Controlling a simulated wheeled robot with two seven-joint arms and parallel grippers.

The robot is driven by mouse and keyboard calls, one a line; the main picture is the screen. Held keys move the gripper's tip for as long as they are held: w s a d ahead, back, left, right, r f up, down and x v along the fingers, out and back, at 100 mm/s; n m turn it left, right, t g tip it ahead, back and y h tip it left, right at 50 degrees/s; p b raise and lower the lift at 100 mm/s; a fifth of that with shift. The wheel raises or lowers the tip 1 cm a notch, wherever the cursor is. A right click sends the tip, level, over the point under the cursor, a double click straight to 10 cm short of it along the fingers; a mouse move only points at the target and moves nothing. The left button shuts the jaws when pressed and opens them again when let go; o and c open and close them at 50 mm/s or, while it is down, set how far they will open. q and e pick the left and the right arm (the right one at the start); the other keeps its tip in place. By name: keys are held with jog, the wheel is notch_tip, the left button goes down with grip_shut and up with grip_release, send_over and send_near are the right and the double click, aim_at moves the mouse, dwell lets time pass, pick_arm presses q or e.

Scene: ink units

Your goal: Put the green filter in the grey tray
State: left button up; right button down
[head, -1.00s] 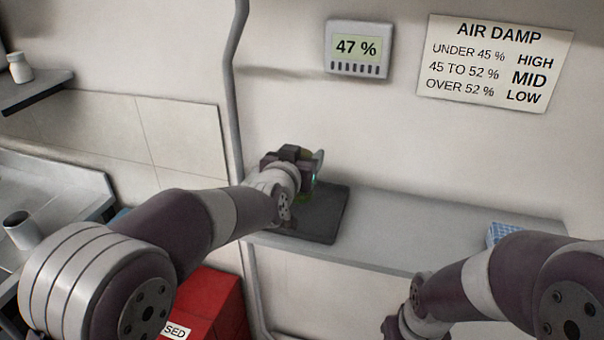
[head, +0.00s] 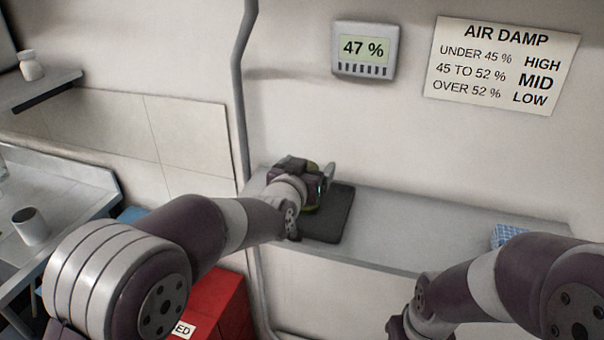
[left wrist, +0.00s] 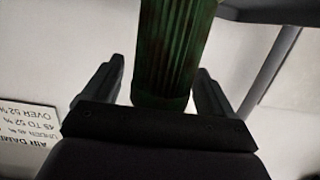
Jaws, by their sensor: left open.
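The green filter (left wrist: 168,50) is a ribbed dark-green cylinder. In the left wrist view it stands between the two fingers of my open left gripper (head: 322,187), with a gap visible on each side. In the head view my gripper hides most of the filter, and only a small yellow-green part (head: 313,209) shows under it. The filter is over a flat dark grey slab (head: 335,228) on the wall shelf; I cannot tell whether this is a mat or the grey tray. My right arm shows at lower right, but its gripper is out of view.
The pale shelf (head: 420,225) is clear between the dark slab and a blue gridded item (head: 510,236). A grey pipe (head: 240,90) runs up the wall just left of the slab. A red box (head: 225,310) is below. A wall display (head: 364,50) reads 47 %.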

pick_arm(q)
jog(key=b+v, duration=0.1)
jog(key=v, duration=1.1)
jog(key=s+a+f+n+g+y, duration=0.1)
jog(key=s+a+f+g, duration=0.25)
jog(key=f, duration=0.25)
jog(key=s+a+f+g+y, duration=0.2)
jog(key=s+a+f+g, duration=0.15)
jog(key=f, duration=0.25)
jog(key=s+a+f+n+g+y, duration=0.1)
jog(key=s+a+f+g, duration=0.15)
jog(key=a+f, duration=0.3)
jog(key=s+a+f+n+g, duration=0.1)
jog(key=s+a+f+g, duration=0.2)
jog(key=s, duration=0.5)
jog(key=shift+s+f+g+y, duration=0.4)
jog(key=shift+f+g, duration=0.25)
jog(key=shift+f, duration=0.15)
jog(key=shift+a, duration=0.1)
